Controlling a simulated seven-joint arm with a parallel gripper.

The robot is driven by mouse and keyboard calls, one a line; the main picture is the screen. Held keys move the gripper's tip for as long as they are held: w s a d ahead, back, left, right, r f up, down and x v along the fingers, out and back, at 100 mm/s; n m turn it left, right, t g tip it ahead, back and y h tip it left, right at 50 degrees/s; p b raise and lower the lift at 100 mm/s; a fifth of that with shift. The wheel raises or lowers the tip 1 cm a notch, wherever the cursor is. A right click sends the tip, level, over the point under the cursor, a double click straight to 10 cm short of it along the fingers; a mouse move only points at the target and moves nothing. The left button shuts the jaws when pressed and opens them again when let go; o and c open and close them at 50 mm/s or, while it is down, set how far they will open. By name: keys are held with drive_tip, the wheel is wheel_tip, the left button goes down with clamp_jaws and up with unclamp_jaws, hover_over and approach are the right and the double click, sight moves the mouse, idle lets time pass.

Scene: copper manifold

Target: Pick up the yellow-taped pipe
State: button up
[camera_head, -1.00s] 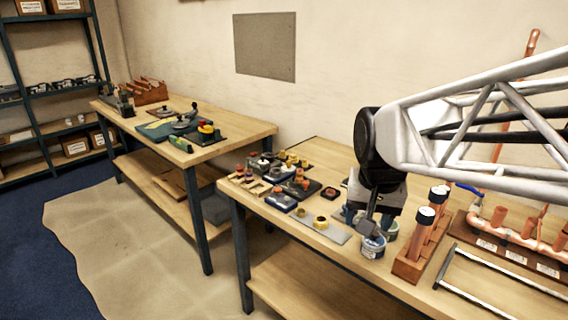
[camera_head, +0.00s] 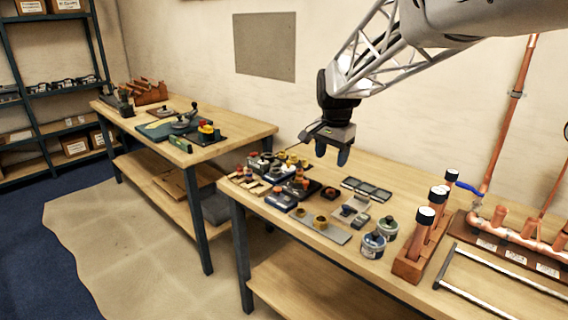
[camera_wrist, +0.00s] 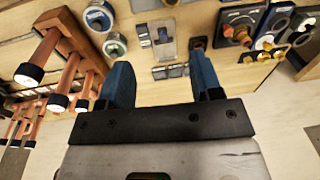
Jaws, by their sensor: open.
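Copper pipes stand in a wooden rack (camera_head: 408,268) on the near bench. They have pale tops with dark bands, and the front pipe (camera_head: 421,234) is nearest the bench edge. I cannot make out yellow tape on any of them. Pipes with pale ends (camera_wrist: 69,84) also show at the left of the wrist view. My gripper (camera_head: 332,153) is in the air above the bench, to the left of the rack and apart from it. Its two blue fingers are spread with nothing between them, as the wrist view (camera_wrist: 162,82) shows.
Two round tins (camera_head: 373,244) stand just left of the rack. Several small fittings and tools crowd the bench's left end. A copper manifold (camera_head: 520,236) and a metal frame (camera_head: 447,268) lie at the right. A vertical copper pipe (camera_head: 509,115) runs up the wall.

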drive_tip(key=w+a+f+m, duration=0.1)
drive_tip(key=w+f+m, duration=0.1)
drive_tip(key=w, duration=0.5)
drive_tip(key=w+a+f+m, duration=0.1)
drive_tip(key=w+f, duration=0.2)
drive_tip(key=w, duration=0.5)
drive_tip(key=m+g, duration=0.1)
drive_tip(key=m, duration=0.3)
hover_over(300, 169)
drive_tip(key=s, duration=0.1)
wheel_tip(300, 169, down, 9)
drive_tip(key=shift+r, duration=0.15)
drive_tip(key=shift+w+f, duration=0.3)
drive_tip(key=shift+w, duration=0.05)
drive_tip(key=shift+f, duration=1.25)
drive_tip(key=shift+a+f, duration=0.1)
drive_tip(key=shift+f, duration=2.5)
